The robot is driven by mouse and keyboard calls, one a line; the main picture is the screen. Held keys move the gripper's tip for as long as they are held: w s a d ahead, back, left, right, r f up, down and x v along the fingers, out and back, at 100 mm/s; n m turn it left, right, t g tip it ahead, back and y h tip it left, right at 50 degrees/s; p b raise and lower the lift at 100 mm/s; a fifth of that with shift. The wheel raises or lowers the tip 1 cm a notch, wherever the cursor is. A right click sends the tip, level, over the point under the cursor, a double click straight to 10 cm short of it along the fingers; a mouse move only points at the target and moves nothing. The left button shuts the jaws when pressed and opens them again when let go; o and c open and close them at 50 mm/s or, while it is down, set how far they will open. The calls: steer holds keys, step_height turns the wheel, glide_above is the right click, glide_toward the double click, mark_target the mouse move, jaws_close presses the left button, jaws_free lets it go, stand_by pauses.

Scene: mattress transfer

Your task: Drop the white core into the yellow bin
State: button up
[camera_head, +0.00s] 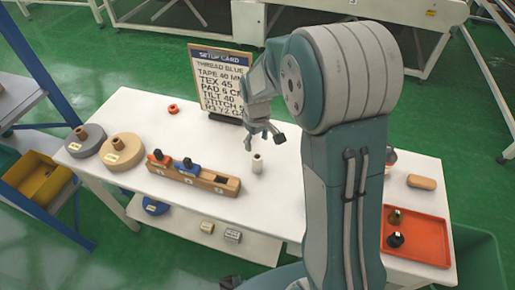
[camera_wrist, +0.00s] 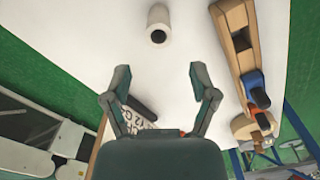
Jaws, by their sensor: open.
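The white core (camera_head: 257,163), a small upright hollow cylinder, stands on the white table right of the wooden block. It also shows in the wrist view (camera_wrist: 158,24), top centre, with its dark hole visible. My gripper (camera_head: 264,137) is open and empty above the table, close to the core and apart from it. In the wrist view the two fingers of my gripper (camera_wrist: 157,78) are spread, with the core beyond their tips. The yellow bin (camera_head: 42,182) is at the far left, on the blue-framed rack beside the table.
Two large rolls (camera_head: 124,151) lie at the table's left end. A setup card (camera_head: 220,82) stands behind. An orange tray (camera_head: 422,238) with dark-based items is at right. A green bin (camera_head: 482,262) is beyond.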

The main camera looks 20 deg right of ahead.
steer(key=s+r+m+t, duration=0.2)
steer(key=s+r, duration=0.6)
steer(key=r, duration=0.5)
steer(key=s+r+m+t, duration=0.1)
steer(key=s+r, duration=0.2)
steer(key=s, duration=0.4)
steer(key=s+r+m+t, duration=0.2)
steer(key=s+r, duration=0.1)
steer(key=s, duration=0.4)
steer(key=shift+d+t, duration=0.2)
steer(key=shift+t, duration=0.1)
steer(key=shift+s, duration=0.15)
steer(key=shift+c, duration=1.2)
steer(key=shift+s+d, duration=0.1)
